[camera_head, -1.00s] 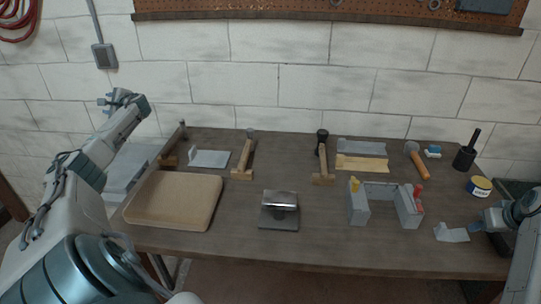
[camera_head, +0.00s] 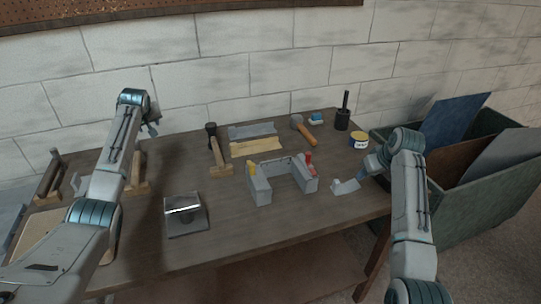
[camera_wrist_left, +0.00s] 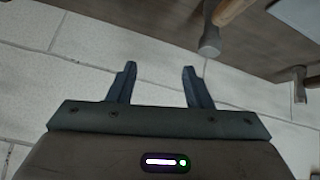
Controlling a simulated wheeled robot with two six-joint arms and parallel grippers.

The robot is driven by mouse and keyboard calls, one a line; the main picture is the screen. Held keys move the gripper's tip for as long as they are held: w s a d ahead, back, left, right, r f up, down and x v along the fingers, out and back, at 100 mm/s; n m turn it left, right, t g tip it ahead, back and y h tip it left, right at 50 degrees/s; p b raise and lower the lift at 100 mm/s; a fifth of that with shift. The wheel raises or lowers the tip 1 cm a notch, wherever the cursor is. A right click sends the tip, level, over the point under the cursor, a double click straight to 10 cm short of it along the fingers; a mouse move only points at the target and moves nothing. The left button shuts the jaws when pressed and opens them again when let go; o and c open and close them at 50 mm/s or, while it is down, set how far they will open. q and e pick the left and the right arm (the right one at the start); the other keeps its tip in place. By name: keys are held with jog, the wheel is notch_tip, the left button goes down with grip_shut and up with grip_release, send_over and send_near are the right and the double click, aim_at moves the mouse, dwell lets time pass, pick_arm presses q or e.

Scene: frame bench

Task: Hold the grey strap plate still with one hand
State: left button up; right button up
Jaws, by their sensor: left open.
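A flat grey plate (camera_head: 252,131) lies at the back of the bench behind a yellow strip. A small light-grey bent plate (camera_head: 345,187) lies near the right front edge; I cannot tell which is the strap plate. My right gripper (camera_head: 364,173) is low beside the bent plate, at its right end; whether it touches it or is open is unclear. My left gripper (camera_head: 152,127) is raised over the left back of the bench, away from both plates. In the left wrist view it (camera_wrist_left: 159,70) is open and empty.
A grey U-shaped fixture (camera_head: 260,188) with yellow and red parts stands mid-bench, beside a metal block on a base (camera_head: 184,214). Mallets (camera_head: 219,158), an orange-handled tool (camera_head: 306,132) and a tin (camera_head: 359,140) stand behind. A green bin (camera_head: 460,215) is right of the bench.

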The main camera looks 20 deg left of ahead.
pick_arm(q)
jog(key=w+d+f+n+h, duration=0.2)
jog(key=d, duration=0.8)
jog(key=w+d+f+n+g+h, duration=0.1)
jog(key=w+d+n, duration=0.2)
jog(key=d, duration=0.7)
jog(key=w+d+f+n+h, duration=0.2)
jog(key=d, duration=0.8)
jog(key=d+n+h, duration=0.1)
jog(key=d, duration=0.7)
jog(key=d+r+n+g+h, duration=0.1)
jog(key=d+n, duration=0.1)
jog(key=d, duration=0.6)
jog(key=d+r+n+h, duration=0.1)
jog(key=d, duration=0.6)
jog(key=shift+s+d+r+n+g, duration=0.1)
jog(key=shift+s+d+n+g, duration=0.2)
jog(key=shift+s+d+g, duration=0.1)
jog(key=n, duration=0.1)
send_near(337, 181)
jog(key=w+a+r, duration=0.2)
jog(key=a, duration=0.2)
jog(key=d+f+n+g+h, duration=0.1)
jog(key=d+f, duration=0.1)
jog(key=d, duration=0.1)
jog(key=x, duration=0.6)
jog(key=s+x, duration=0.1)
jog(key=x, duration=0.3)
jog(key=shift+d+f, duration=0.15)
grip_shut()
